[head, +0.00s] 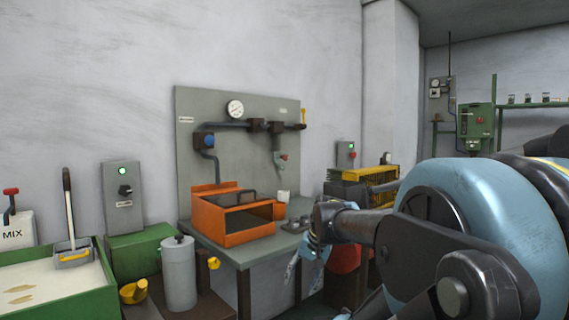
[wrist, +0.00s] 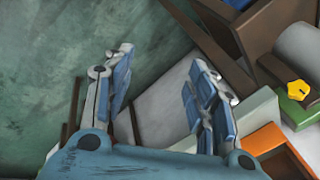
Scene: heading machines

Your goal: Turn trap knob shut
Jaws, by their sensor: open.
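Several knobs are in the head view, and I cannot tell by label which is the trap knob. A yellow knob also shows in the wrist view (wrist: 299,90), at the right edge. A red knob (head: 284,157) sits on the pipework, and a blue knob (head: 209,141) is left of it. My gripper (head: 306,270) is open and empty, pointing down near the bench's right front. In the wrist view its two fingers (wrist: 160,85) are spread wide, apart from every knob.
An orange open box (head: 222,236) stands on the grey bench (head: 285,233), with a white cup (head: 283,196) behind it. A green bin (head: 85,294) and a yellow scoop (head: 134,291) are at the left. A yellow-caged machine (head: 375,180) stands behind my arm.

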